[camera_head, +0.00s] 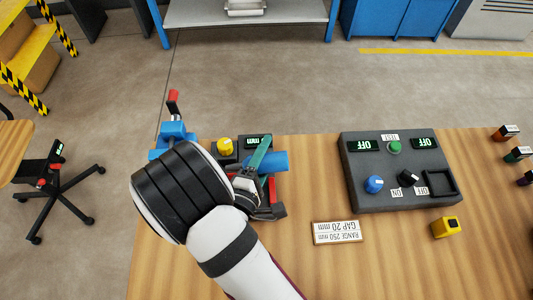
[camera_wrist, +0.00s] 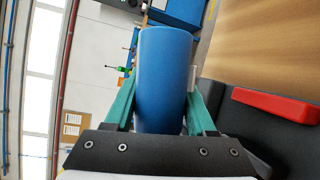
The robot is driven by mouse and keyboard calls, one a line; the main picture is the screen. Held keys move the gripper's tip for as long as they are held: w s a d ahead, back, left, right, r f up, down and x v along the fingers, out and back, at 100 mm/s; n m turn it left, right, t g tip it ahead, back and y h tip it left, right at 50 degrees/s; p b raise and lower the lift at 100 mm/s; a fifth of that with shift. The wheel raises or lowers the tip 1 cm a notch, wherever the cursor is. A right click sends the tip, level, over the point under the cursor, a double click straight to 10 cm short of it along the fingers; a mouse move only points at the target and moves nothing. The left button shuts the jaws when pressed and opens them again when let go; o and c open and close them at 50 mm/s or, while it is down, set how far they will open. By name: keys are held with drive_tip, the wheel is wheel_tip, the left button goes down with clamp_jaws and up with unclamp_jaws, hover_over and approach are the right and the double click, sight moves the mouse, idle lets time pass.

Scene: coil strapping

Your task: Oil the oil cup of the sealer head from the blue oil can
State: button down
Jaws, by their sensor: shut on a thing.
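My gripper (camera_head: 262,153), with green fingers, is shut on the blue oil can (camera_head: 279,162), over the left part of the bench. In the wrist view the can (camera_wrist: 163,80) fills the middle between both fingers (camera_wrist: 160,105). Its spout cannot be made out. A dark device with red parts (camera_head: 272,207), possibly the sealer head, lies beneath and beside my gripper, partly hidden by my arm. In the wrist view a dark body with a red bar (camera_wrist: 278,106) is at the right. I cannot make out the oil cup.
A blue fixture with a red-tipped lever (camera_head: 173,130) stands left of my gripper. A yellow knob (camera_head: 225,146) is close behind. A control panel (camera_head: 395,170), a label plate (camera_head: 338,232) and a yellow block (camera_head: 446,227) lie to the right. The front right bench is clear.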

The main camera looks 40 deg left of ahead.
drive_tip(key=shift+r+n, duration=0.4)
drive_tip(key=shift+t, duration=0.3)
drive_tip(key=shift+s+a+r+n, duration=0.1)
drive_tip(key=shift+r+n, duration=0.25)
drive_tip(key=shift+n, duration=0.05)
idle(1.4)
drive_tip(key=shift+f+m+g, duration=0.4)
drive_tip(key=shift+f+m, duration=0.55)
drive_tip(key=shift+m, duration=0.05)
drive_tip(key=shift+f, duration=0.1)
